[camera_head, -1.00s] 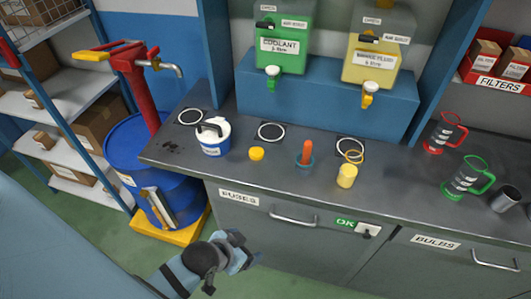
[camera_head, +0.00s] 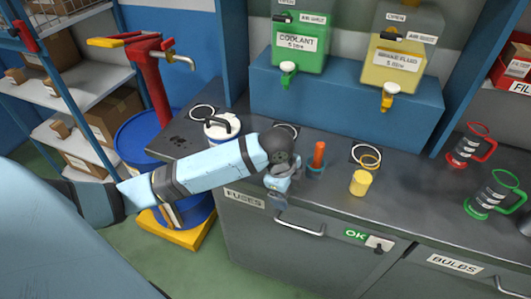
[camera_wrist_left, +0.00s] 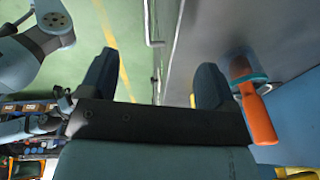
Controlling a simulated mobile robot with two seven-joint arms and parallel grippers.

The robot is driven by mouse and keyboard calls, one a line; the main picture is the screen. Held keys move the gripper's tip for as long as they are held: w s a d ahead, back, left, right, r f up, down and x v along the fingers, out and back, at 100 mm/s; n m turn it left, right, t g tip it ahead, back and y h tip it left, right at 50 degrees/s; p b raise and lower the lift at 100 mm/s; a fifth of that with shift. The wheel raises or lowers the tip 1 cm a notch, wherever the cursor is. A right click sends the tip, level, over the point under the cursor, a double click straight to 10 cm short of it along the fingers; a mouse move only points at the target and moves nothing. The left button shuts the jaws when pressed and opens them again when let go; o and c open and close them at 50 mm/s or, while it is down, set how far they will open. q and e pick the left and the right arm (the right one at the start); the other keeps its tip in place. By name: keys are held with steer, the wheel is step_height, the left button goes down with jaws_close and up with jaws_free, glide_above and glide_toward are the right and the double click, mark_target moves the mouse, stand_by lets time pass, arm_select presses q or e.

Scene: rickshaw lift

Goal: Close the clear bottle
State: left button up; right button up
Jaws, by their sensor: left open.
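I cannot make out a bottle that is plainly clear. My left forearm hides part of the counter.
A white canister (camera_head: 222,128) with a black handle stands behind my left forearm. Green coolant (camera_head: 298,45) and yellow brake fluid (camera_head: 402,60) tanks stand on the blue shelf. Red (camera_head: 470,146) and green (camera_head: 492,195) jugs stand at right. Counter between the yellow cylinder and jugs is clear.

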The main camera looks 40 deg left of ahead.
arm_select(q)
steer(key=w+a+r+m+y, duration=0.1)
steer(key=w+a+r, duration=0.4)
steer(key=a, duration=0.2)
steer(key=w+a+r+m+g, duration=0.1)
steer(key=w+a+r+m, duration=0.1)
steer(key=w+a+r, duration=0.3)
steer(key=shift+w+a+r+m+g+y, duration=0.2)
steer(key=shift+w+a+m+g+y, duration=0.3)
steer(key=shift+a, duration=0.75)
steer(key=shift+w, duration=0.1)
step_height(320, 180, down, 9)
steer(key=shift+r, duration=0.2)
step_height(320, 180, down, 5)
steer(key=shift+f, duration=0.1)
steer(key=shift+d, duration=0.1)
